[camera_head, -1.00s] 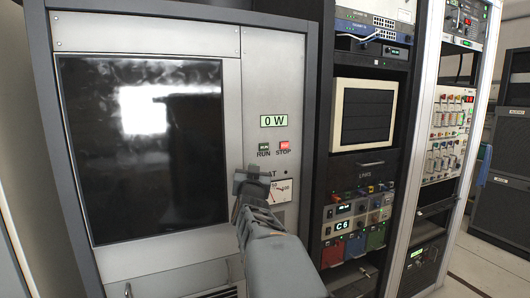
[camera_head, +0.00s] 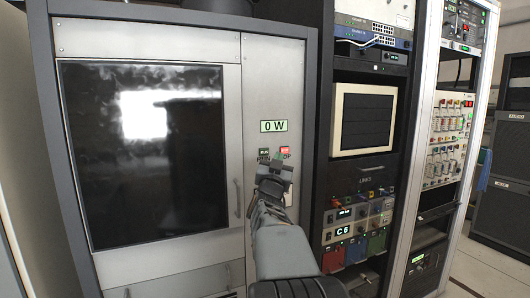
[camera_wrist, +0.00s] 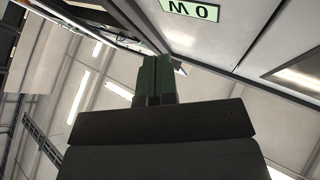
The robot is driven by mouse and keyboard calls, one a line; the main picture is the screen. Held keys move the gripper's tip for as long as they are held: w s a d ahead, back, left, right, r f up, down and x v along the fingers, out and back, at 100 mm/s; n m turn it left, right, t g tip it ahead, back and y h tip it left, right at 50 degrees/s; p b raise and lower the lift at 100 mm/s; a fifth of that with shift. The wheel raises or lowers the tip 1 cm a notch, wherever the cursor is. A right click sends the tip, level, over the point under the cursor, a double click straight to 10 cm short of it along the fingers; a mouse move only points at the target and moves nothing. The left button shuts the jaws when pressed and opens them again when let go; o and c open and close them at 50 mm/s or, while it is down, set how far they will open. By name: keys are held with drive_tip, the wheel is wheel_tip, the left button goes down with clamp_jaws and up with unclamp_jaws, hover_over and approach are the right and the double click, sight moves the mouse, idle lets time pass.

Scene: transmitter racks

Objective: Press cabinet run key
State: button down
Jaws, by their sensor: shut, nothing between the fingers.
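The grey cabinet (camera_head: 271,85) has a display reading 0 W (camera_head: 273,126). Below it are a green RUN key (camera_head: 264,152) on the left and a red STOP key (camera_head: 285,150) on the right. My gripper (camera_head: 273,166) is shut and empty, with its tips just below the keys. It covers the meter and part of the key labels. Whether it touches the panel or a key, I cannot tell. In the wrist view the shut fingers (camera_wrist: 155,80) point up the picture, and the display (camera_wrist: 192,8) appears upside down; the keys are hidden there.
A dark glass door panel (camera_head: 140,180) fills the cabinet's left side, with a handle (camera_head: 237,198) at its right. To the right stands a rack with a beige-framed screen (camera_head: 364,120) and coloured modules (camera_head: 355,247). Some floor shows at far right.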

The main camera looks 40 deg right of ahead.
sight(268, 154)
drive_tip(key=shift+w+d+p, duration=0.5)
drive_tip(key=shift+w+p, duration=0.15)
drive_tip(key=shift+w, duration=0.55)
drive_tip(key=shift+w+d+p, duration=0.45)
drive_tip(key=shift+w+p, duration=0.2)
drive_tip(key=shift+w, duration=0.55)
drive_tip(key=shift+w+d+p, duration=0.5)
drive_tip(key=shift+w+p, duration=0.15)
drive_tip(key=shift+w, duration=0.55)
drive_tip(key=shift+w, duration=0.1)
drive_tip(key=shift+w+d, duration=0.15)
drive_tip(key=shift+w, duration=0.2)
drive_tip(key=shift+w+d, duration=0.15)
drive_tip(key=shift+w, duration=0.15)
drive_tip(key=shift+s+b, duration=0.15)
drive_tip(key=shift+b, duration=0.15)
drive_tip(key=shift+s+a+b, duration=0.3)
drive_tip(key=shift+s+b, duration=0.25)
drive_tip(key=shift+b, duration=0.05)
